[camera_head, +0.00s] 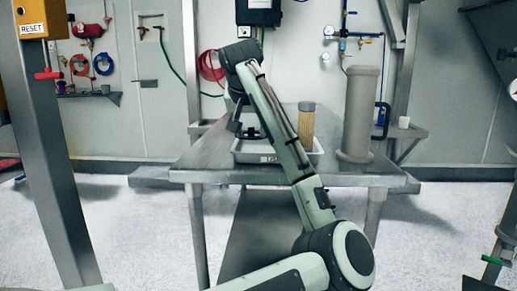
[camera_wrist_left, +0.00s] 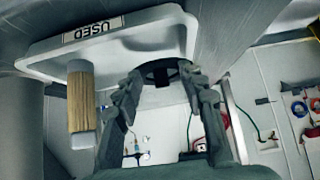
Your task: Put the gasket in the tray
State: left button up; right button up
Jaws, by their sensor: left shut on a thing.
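The gasket (camera_wrist_left: 160,68), a dark ring, sits between the fingertips of my left gripper (camera_wrist_left: 163,82) in the left wrist view. The gripper is shut on it. In the head view my left gripper (camera_head: 243,128) points down at the left part of the pale tray (camera_head: 241,157). The dark gasket (camera_head: 251,133) shows just by the fingertips there, over the tray's area. The tray (camera_wrist_left: 150,42) carries a "USED" label and appears upside down in the wrist view. I cannot tell whether the gasket touches the tray. My right gripper is not in view.
A tan cylindrical filter (camera_head: 306,125) stands at the tray's right part, beside my arm. A tall grey cylinder (camera_head: 360,115) stands right of the tray on the metal table (camera_head: 220,174). The table's left part is clear.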

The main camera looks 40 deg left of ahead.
pick_arm(q)
jog(key=shift+w+d+f, duration=0.15)
jog(key=shift+w+f, duration=0.15)
jog(key=shift+w, duration=0.15)
jog(key=shift+w+d+f, duration=0.15)
jog(key=shift+w+f, duration=0.1)
jog(key=shift+w, duration=0.2)
jog(key=shift+w+f, duration=0.1)
jog(key=shift+f, duration=0.15)
notch_tip(320, 180, down, 3)
jog(key=shift+f, duration=0.35)
jog(key=o, duration=0.7)
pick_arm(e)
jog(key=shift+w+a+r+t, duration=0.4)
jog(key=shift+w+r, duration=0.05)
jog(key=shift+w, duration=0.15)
pick_arm(q)
jog(key=v, duration=1.2)
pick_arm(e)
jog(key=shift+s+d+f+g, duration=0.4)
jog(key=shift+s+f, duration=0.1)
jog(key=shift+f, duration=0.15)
